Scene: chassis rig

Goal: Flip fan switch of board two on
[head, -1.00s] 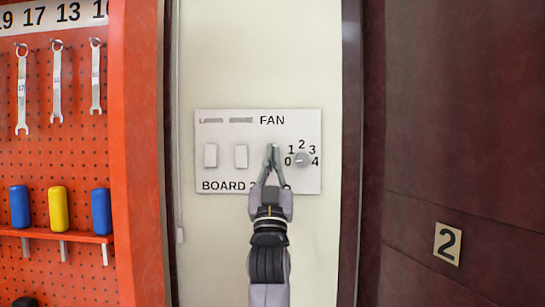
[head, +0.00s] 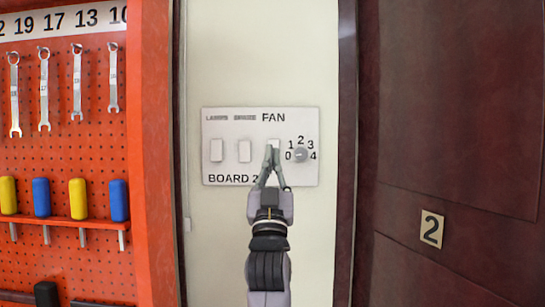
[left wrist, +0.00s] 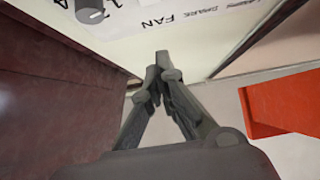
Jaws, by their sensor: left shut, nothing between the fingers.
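The white switch board (head: 225,172) is on the pale wall, with "BOARD 2" at its lower left, partly covered by my gripper. Its fan switch (head: 274,144) is under the word FAN; its lower part is hidden behind my fingertips. My left gripper (head: 270,155) is shut and empty, with its tips at the lower part of that switch. I cannot tell whether they touch it. In the left wrist view the closed fingertips (left wrist: 160,62) are below the FAN label. The right gripper is not in view.
Two other white switches (head: 217,150) are to the left on the board, and a dial (head: 301,155) marked 0 to 4 is to the right. An orange pegboard (head: 60,170) with wrenches and handles stands left. A dark red panel (head: 450,120) is at the right.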

